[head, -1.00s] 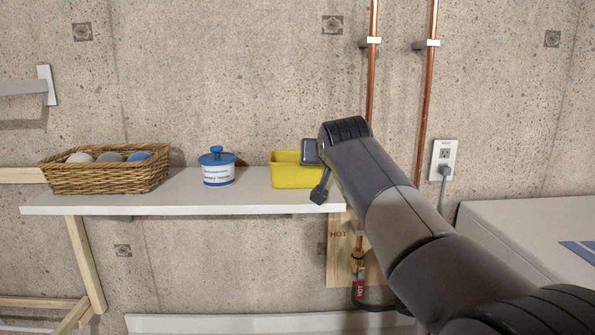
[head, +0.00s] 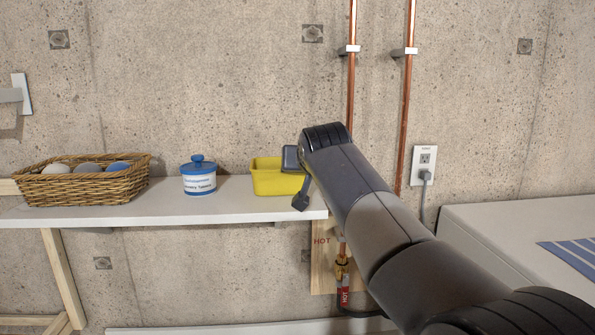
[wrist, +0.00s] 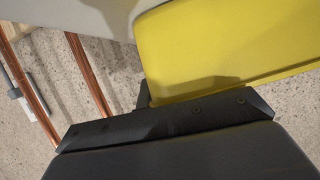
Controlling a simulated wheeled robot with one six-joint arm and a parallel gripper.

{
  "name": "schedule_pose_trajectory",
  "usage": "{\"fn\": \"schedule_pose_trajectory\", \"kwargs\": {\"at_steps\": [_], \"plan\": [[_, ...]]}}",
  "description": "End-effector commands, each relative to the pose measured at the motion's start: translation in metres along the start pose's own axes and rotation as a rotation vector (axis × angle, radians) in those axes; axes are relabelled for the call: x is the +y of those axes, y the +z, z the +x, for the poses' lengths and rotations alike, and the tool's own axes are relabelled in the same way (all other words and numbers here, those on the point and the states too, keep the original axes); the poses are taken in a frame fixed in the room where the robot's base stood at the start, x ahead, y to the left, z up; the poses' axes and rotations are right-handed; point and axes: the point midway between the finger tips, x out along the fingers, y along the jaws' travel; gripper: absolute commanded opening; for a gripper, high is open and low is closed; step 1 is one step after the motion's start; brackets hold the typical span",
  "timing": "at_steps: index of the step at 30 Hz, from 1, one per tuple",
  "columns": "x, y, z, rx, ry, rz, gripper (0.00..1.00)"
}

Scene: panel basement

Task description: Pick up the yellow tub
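The yellow tub (head: 272,180) is a rectangular, open-topped container at the right end of the white shelf (head: 140,209). In the wrist view the tub (wrist: 230,50) fills much of the upper right, very close to my gripper. My gripper (head: 301,200) is at the tub's right end in the head view, overlapping its right edge. In the wrist view a small dark finger part (wrist: 144,97) shows at the tub's lower left corner. I cannot tell whether it touches the tub. The other finger is hidden, so the opening between the fingers is not visible.
A wicker basket (head: 85,186) with round objects and a white jar with a blue lid (head: 199,180) stand left on the shelf. Copper pipes (head: 404,120) run up the concrete wall behind my arm. A white appliance top (head: 500,230) is at the right.

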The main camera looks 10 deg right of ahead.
Motion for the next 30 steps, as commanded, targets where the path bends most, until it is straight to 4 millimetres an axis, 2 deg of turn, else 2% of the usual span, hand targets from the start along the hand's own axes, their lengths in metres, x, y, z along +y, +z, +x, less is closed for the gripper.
{"fn": "schedule_pose_trajectory", "kwargs": {"at_steps": [8, 18, 24, 30], "plan": [[-0.002, -0.021, -0.008, 0.004, 0.0, 0.0, 0.0], [-0.005, -0.068, -0.028, 0.003, -0.001, 0.001, 0.0], [-0.006, -0.083, -0.034, 0.001, 0.0, 0.001, 0.0], [-0.006, -0.089, -0.037, 0.0, 0.0, 0.0, 0.0]]}}
